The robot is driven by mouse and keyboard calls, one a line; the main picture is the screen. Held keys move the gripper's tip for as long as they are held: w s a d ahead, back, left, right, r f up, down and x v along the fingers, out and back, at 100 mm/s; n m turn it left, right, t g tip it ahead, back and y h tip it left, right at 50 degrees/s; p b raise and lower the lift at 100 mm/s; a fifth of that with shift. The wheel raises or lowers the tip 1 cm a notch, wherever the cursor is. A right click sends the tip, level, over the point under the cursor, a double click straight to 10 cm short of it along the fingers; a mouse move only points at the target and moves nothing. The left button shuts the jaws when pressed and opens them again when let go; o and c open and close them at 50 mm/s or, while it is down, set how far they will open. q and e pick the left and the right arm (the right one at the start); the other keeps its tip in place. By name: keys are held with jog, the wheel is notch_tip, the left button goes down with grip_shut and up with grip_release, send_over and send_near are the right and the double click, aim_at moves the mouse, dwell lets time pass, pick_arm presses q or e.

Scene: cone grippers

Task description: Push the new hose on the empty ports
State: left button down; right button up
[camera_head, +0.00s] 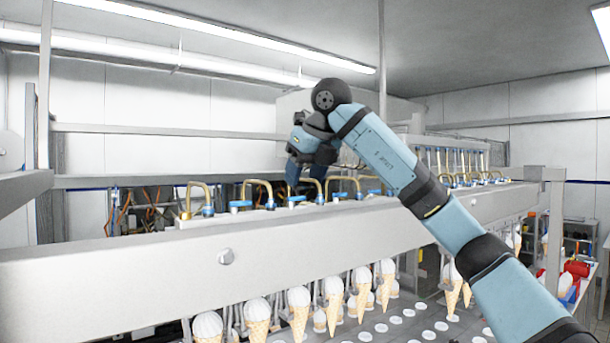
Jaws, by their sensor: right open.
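My right arm comes in from the lower right and reaches over the machine's long grey beam. Its gripper (306,186) points down behind the beam, open, close to a curved brass-coloured hose (312,182). I cannot tell whether the fingers touch that hose. More curved hoses stand in the row, one at the left (197,186), one left of the gripper (257,184) and one right of it (343,180). Blue port fittings (240,205) line the row. I cannot tell which ports are empty or which hose is the new one. My left gripper is out of view.
The grey beam (120,277) crosses the front. Ice cream cones (257,318) hang below it over a plate with round holes (395,320). A rail (180,130) runs behind the hoses, and an upright post (382,60) stands near my arm. Loose cables show at the left.

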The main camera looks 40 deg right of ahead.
jog(key=shift+r+p, duration=1)
jog(key=shift+r, duration=1.4)
